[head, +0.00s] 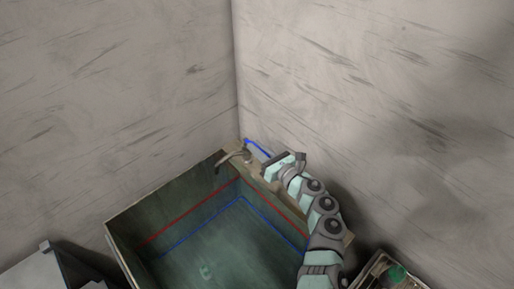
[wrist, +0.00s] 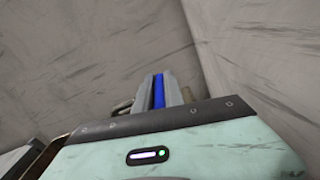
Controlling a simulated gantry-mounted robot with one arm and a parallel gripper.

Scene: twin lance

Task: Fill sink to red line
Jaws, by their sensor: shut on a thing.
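The sink (head: 117,232) is a deep, dark green basin in the room's corner. A red line (head: 188,213) runs around its inner walls, with a blue line (head: 200,224) below it. A tan faucet (head: 230,157) stands at the back corner, its spout over the basin. A blue handle (head: 256,148) lies beside the faucet. My gripper (head: 268,161) is at the sink's back right rim, shut on the blue handle, which shows between the fingers in the wrist view (wrist: 158,90). I cannot tell whether water is running or how high it stands.
Two bare walls (head: 120,90) meet behind the sink. A grey box-like thing (head: 35,270) stands at the lower left. A tray (head: 372,272) with a green item (head: 396,272) is at the lower right, near my arm.

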